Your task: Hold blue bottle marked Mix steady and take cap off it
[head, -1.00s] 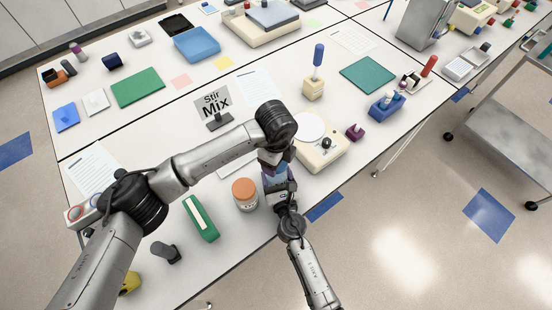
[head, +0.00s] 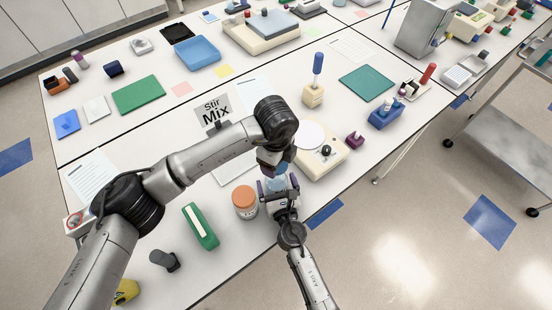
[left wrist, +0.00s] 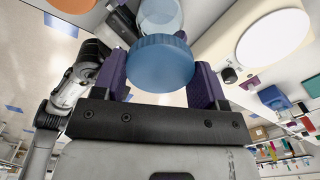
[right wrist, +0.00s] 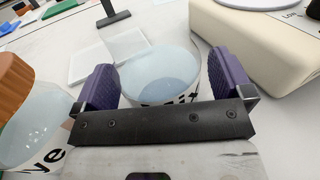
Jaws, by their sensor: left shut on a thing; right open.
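The blue cap (left wrist: 160,62) is between the fingers of my left gripper (left wrist: 162,80), which is shut on it. The clear, bluish bottle (left wrist: 160,15) shows beyond the cap, offset from it; the cap looks off the bottle. In the right wrist view the bottle (right wrist: 160,75) stands between the spread fingers of my right gripper (right wrist: 168,85), its top looking bare and its black lettering partly hidden by the gripper. In the head view the bottle (head: 277,183) is below my left gripper (head: 271,170), within my open right gripper (head: 279,188).
An orange-capped jar (head: 245,203) stands close left of the bottle. A cream device with a round white plate (head: 320,150) is close on the right. A Stir Mix sign (head: 214,109) stands behind. The table's front edge is near.

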